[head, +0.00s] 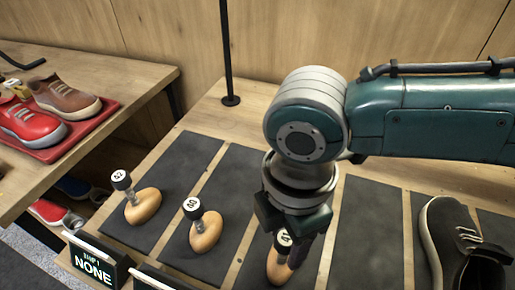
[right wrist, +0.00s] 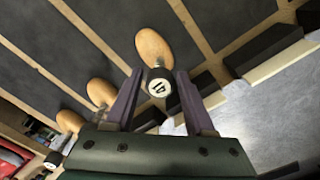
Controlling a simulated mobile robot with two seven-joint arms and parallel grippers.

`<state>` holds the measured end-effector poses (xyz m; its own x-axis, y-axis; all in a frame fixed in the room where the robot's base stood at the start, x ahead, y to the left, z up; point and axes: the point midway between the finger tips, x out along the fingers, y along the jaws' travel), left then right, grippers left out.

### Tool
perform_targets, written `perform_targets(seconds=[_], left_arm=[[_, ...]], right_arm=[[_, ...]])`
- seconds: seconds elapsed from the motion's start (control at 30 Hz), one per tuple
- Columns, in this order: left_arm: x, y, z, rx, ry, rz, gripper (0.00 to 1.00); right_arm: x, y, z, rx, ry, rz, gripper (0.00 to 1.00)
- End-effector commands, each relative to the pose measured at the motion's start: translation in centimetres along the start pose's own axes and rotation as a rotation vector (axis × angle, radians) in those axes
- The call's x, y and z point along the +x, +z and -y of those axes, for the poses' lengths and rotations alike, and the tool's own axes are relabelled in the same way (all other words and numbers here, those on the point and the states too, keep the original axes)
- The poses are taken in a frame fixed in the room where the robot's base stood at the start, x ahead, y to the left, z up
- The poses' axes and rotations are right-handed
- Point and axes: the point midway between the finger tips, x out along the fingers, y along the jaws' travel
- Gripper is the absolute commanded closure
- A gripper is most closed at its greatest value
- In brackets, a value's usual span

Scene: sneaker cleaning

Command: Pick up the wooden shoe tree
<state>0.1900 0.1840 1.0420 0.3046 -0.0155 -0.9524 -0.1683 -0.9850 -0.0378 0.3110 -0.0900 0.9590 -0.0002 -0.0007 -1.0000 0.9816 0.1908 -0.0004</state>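Several wooden shoe trees with numbered black-and-white knobs lie in a row on dark mats. The third one (head: 280,266) is partly hidden by my right gripper (head: 287,243) in the head view. In the right wrist view this shoe tree (right wrist: 154,47) has its numbered knob (right wrist: 160,88) between the two fingers of my right gripper (right wrist: 157,86). The fingers are open, with a gap seen on either side of the knob. Two more shoe trees stand to the left in the head view, a near one (head: 205,232) and a farther one (head: 143,206). My left gripper is not in view.
A black shoe (head: 447,235) stands on a mat at the right. A small sign reading NONE (head: 92,262) stands at the front edge. A red tray (head: 72,142) with shoes is on the left bench. A thin black post (head: 228,60) rises behind the mats.

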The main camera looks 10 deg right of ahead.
Motion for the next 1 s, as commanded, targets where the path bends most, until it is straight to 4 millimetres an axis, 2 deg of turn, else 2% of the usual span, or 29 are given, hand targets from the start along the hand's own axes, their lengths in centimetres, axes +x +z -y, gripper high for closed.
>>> perform_targets(seconds=[0.07,0.47,1.0], left_arm=[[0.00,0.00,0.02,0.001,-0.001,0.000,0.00],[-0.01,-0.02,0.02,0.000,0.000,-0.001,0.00],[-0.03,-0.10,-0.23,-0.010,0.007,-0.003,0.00]], right_arm=[[-0.01,0.01,0.00,0.000,0.000,0.000,0.56],[-0.02,0.01,0.00,0.000,0.000,0.000,1.00],[-0.03,0.00,-0.01,0.000,0.000,0.000,1.00]])
